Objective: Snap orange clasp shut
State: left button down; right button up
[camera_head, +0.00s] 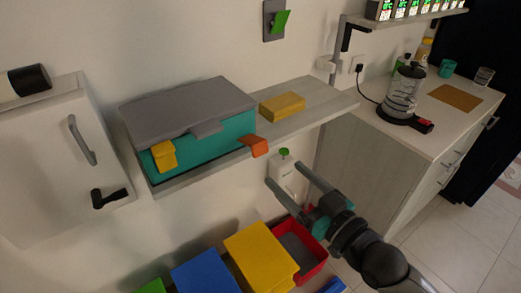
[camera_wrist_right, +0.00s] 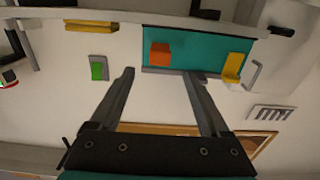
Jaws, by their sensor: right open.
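A teal box (camera_head: 215,140) with a grey lid (camera_head: 185,108) sits on a wall shelf. Its orange clasp (camera_head: 254,146) juts outward from the front right of the box. In the right wrist view the orange clasp (camera_wrist_right: 160,53) stands ahead of the fingertips, in line with the gap between them. A yellow clasp (camera_head: 163,155) lies near the front left of the box; it also shows in the wrist view (camera_wrist_right: 232,67). My right gripper (camera_head: 285,175) is open and empty, below and right of the orange clasp, apart from it. My left gripper is not in view.
A yellow block (camera_head: 282,104) lies on the shelf (camera_head: 325,104) right of the box. A white bottle with a green cap (camera_head: 284,166) is behind my gripper. Blue, yellow and red bins (camera_head: 262,255) stand below. A counter (camera_head: 445,125) with a French press is at right.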

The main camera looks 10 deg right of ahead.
aim_at(262, 152)
jog(key=x, duration=1)
jog(key=shift+w+a+b, duration=0.1)
jog(key=shift+w+b, duration=0.05)
jog(key=shift+b, duration=0.15)
grip_shut()
dwell(0.4)
dwell(0.7)
